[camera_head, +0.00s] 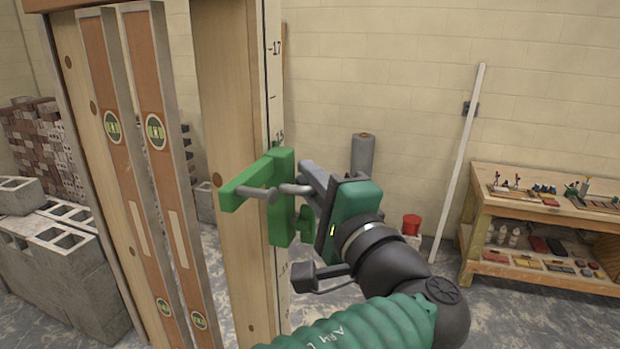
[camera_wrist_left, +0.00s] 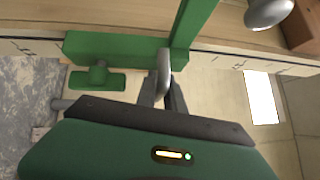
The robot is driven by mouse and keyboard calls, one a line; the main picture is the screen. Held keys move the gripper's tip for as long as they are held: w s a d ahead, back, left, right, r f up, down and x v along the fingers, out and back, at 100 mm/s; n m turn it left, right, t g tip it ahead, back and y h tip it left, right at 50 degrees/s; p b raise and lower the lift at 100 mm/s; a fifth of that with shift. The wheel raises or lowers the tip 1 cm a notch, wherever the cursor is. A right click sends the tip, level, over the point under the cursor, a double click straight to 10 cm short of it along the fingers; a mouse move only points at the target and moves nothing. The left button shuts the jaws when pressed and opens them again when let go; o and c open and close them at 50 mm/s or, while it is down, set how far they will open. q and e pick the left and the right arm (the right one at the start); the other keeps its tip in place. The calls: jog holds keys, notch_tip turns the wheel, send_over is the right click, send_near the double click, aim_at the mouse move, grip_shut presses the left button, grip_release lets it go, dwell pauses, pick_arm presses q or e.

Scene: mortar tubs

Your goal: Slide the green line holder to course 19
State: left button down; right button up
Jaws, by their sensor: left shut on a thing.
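The green line holder (camera_head: 281,200) sits on the edge of the upright wooden course pole (camera_head: 230,120), its top just below the mark that looks like 15. A 17 mark shows higher up; no 19 mark shows. A green arm of the holder reaches left across the wood, with a grey round-headed pin near it. My left gripper (camera_head: 303,187) is at the holder's right side. In the left wrist view the holder (camera_wrist_left: 115,48) lies just ahead of my jaws (camera_wrist_left: 164,90), which are shut on its light grey metal part. My right gripper is out of view.
Two orange spirit levels (camera_head: 155,130) hang on the wood at left. Grey blocks (camera_head: 70,250) are stacked further left.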

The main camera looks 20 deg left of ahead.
pick_arm(q)
jog(key=shift+d, duration=0.25)
dwell(1.0)
jog(key=shift+r, duration=0.1)
notch_tip(320, 180, up, 27)
jog(key=p, duration=1.3)
jog(key=shift+p, duration=0.4)
